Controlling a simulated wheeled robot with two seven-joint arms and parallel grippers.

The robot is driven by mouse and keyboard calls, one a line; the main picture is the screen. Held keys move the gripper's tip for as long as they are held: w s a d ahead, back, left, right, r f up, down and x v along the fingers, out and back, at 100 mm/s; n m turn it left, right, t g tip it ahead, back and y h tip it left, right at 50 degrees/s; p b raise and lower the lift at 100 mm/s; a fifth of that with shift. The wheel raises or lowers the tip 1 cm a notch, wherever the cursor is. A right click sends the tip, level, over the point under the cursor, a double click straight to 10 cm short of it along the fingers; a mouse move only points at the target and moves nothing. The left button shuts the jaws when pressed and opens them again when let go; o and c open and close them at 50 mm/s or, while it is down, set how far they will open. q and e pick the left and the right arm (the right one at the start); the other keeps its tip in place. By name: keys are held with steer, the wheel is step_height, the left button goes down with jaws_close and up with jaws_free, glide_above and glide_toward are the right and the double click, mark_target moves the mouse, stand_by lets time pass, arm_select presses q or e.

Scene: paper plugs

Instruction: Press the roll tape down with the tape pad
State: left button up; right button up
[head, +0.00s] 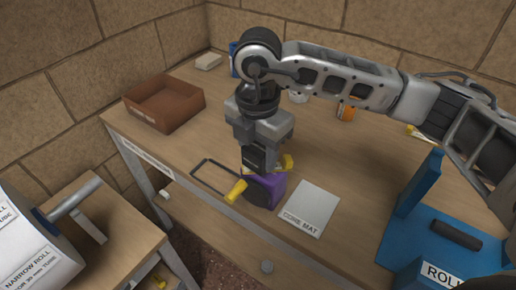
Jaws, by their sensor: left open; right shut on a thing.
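My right gripper (262,168) points down over the front of the table. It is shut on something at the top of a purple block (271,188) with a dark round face. A yellow piece (236,191) sticks out at the block's front left, and another yellow piece (287,162) shows behind the fingers. I cannot tell whether this purple block is the tape pad. A large white roll (25,235) labelled "NARROW ROLL" lies at the lower left, cut off by the edge. I cannot make out its tape. My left gripper is not in view.
A white "CORE MAT" sheet (310,207) lies right of the purple block, and a black wire frame (212,178) left of it. A brown box (163,103) stands back left. A blue stand (422,185) is at the right. An orange container (346,111) stands behind.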

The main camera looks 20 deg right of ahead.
steer(key=shift+f+b, duration=0.35)
stand_by(0.6)
steer(key=shift+f, duration=0.25)
stand_by(1.3)
steer(key=shift+r+p, duration=0.8)
steer(key=shift+r, duration=0.85)
steer(key=shift+r+p, duration=1.2)
steer(key=shift+r, duration=0.8)
